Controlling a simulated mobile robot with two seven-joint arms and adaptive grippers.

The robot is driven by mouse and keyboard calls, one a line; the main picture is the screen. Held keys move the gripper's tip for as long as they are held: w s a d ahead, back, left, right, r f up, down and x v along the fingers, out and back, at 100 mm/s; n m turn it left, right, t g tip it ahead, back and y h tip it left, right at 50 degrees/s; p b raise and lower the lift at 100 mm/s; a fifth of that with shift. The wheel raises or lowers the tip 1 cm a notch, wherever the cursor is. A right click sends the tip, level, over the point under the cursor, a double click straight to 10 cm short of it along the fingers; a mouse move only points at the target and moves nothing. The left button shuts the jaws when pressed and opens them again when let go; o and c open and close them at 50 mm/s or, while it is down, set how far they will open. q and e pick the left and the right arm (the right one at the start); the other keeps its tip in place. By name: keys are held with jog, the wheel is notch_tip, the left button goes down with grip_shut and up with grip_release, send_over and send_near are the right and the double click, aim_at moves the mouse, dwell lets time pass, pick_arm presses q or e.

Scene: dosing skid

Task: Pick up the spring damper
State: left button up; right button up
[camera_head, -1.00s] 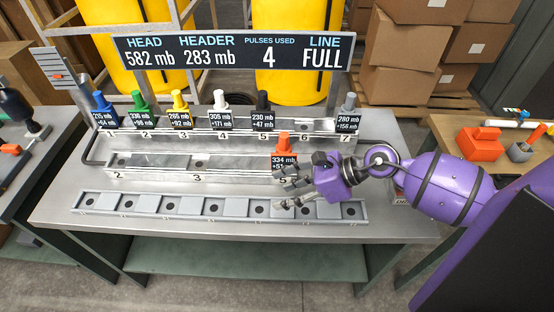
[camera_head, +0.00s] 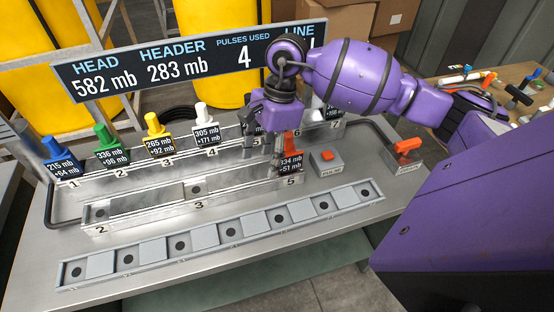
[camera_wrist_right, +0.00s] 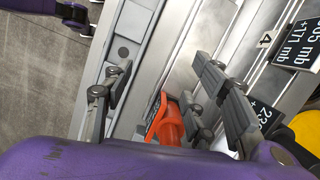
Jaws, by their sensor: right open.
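No part carries a readable name, so I cannot tell which is the spring damper. An orange-topped part (camera_head: 293,144) with a dark label reading 334 mb, +51 mb stands in the middle rail at number 5. My right gripper (camera_head: 276,160) is open and points down beside it, partly covering it. In the right wrist view the orange part (camera_wrist_right: 168,122) shows between the spread fingers of the right gripper (camera_wrist_right: 165,100), low in the picture; contact cannot be told.
Blue (camera_head: 54,148), green (camera_head: 104,136), yellow (camera_head: 155,127) and white (camera_head: 203,117) topped parts stand in the back rail. My arm hides parts further right. A red-button box (camera_head: 326,162) and red lever (camera_head: 407,146) lie to the right. The front slotted rail (camera_head: 207,239) is empty.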

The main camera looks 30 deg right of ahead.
aim_at(289, 150)
jog(key=d+r+h, duration=0.1)
jog(key=d, duration=0.1)
jog(key=w+d+r+h, duration=0.1)
jog(key=d, duration=0.1)
jog(key=w+d+r+h, duration=0.1)
jog(key=d, duration=0.2)
jog(key=shift+d+t, duration=0.1)
jog(key=shift+t, duration=0.2)
jog(key=shift+d+f, duration=0.1)
jog(key=shift+f, duration=0.2)
jog(key=f, duration=0.5)
jog(key=shift+d+f+p, duration=0.15)
jog(key=shift+d+p, duration=0.25)
pick_arm(q)
jog(key=shift+s+m, duration=0.4)
pick_arm(e)
jog(key=shift+a+f, duration=0.1)
jog(key=shift+f, duration=0.5)
grip_shut()
